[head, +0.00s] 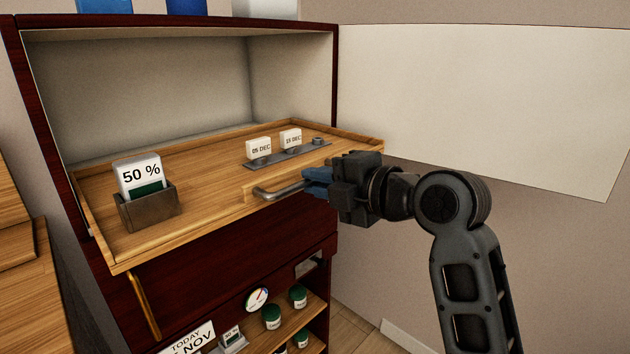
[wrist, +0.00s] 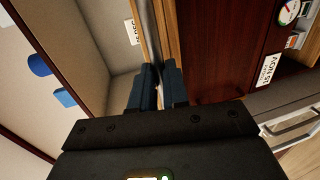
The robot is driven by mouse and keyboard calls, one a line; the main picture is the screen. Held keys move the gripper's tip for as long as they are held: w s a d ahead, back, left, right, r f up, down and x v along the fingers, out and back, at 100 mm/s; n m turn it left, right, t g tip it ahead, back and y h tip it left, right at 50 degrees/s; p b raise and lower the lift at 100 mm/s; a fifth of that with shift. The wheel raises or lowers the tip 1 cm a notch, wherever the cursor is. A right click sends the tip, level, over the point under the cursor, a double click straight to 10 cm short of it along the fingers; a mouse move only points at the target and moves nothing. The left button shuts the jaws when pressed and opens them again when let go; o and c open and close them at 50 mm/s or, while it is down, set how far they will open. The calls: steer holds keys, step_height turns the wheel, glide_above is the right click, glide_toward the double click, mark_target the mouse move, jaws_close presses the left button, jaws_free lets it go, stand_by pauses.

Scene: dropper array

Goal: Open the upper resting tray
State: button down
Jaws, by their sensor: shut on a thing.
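The upper resting tray (head: 205,212) is a light wooden tray with low rims, sticking out of the open dark-red cabinet. A grey metal handle (head: 277,192) is on its front edge. My gripper (head: 312,183) has blue fingers closed on the right part of this handle, coming from the right. In the wrist view my gripper (wrist: 155,82) meets the handle at the tray's edge, and the fingers hide much of the handle there. On the tray stand a "50 %" card in a dark holder (head: 147,205) and a grey metal strip (head: 288,154) with two small date-labelled blocks.
A white door panel (head: 490,95) stands open on the right, behind my arm. Below the tray are a dark-red front with a brass handle (head: 144,305) and a shelf with a dial (head: 257,299), green-lidded jars and a "TODAY" sign (head: 190,340). Wooden furniture (head: 35,290) stands at left.

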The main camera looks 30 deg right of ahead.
steer(key=c, duration=1.1)
jaws_free()
steer(key=v, duration=0.7)
steer(key=shift+s+d, duration=0.15)
steer(key=shift+s, duration=0.25)
steer(key=shift+f, duration=0.1)
